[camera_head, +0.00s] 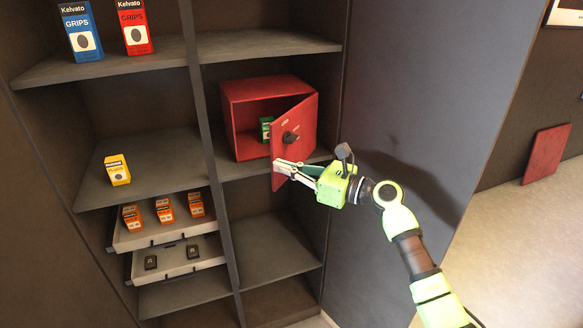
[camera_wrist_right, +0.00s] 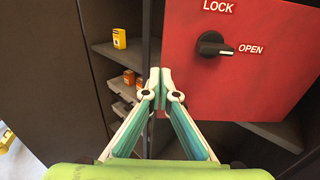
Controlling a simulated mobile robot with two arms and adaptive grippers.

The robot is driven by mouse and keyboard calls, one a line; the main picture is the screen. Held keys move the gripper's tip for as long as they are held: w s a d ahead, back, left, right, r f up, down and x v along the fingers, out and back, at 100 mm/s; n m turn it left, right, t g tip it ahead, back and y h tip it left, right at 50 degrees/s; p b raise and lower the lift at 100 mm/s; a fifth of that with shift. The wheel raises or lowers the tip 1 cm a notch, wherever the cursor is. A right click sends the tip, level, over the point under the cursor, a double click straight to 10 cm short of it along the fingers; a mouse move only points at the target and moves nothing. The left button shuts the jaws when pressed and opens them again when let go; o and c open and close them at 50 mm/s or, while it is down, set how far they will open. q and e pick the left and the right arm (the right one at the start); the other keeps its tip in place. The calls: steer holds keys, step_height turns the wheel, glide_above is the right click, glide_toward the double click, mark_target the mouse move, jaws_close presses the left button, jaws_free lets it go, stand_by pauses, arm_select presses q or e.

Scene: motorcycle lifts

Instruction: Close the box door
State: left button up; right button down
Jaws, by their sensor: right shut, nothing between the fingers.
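A red box (camera_head: 262,88) stands on the middle right shelf of the cabinet. Its red door (camera_head: 304,115) is hinged at the right and stands partly open, with a dark knob and white lettering on its face. A small green carton (camera_head: 266,127) shows inside the box. In the right wrist view the door (camera_wrist_right: 260,85) fills the upper right, with LOCK and OPEN marked around the knob (camera_wrist_right: 212,45). My right gripper (camera_head: 279,173) is shut and empty at the door's lower left edge. In the wrist view its fingertips (camera_wrist_right: 160,75) overlap that edge; contact is unclear. My left gripper is not in view.
The shelf below the box (camera_head: 270,250) is empty. To the left are a yellow carton (camera_head: 117,170) and two pulled-out trays, the upper (camera_head: 150,238) with orange cartons. Blue (camera_head: 82,35) and red (camera_head: 133,28) cartons stand above. A grey panel (camera_head: 420,90) stands at right.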

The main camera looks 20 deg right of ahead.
stand_by(0.3)
steer(key=w+a+m+t+h+p, duration=0.1)
steer(key=w+a+m+h+p, duration=0.1)
steer(key=w+a, duration=0.1)
steer(key=w+a+m+t+h+p, duration=0.1)
steer(key=w+a+h+p, duration=0.2)
steer(key=w, duration=0.3)
steer(key=w+a+m+t+h+p, duration=0.2)
steer(key=w+p, duration=0.1)
steer(key=w, duration=0.2)
steer(key=shift+w+a+f+m+h, duration=0.15)
steer(key=shift+w+a+m+h, duration=0.15)
steer(key=shift+a, duration=0.1)
steer(key=shift+w+b, duration=0.35)
steer(key=shift+w, duration=0.3)
steer(key=shift+r, duration=0.4)
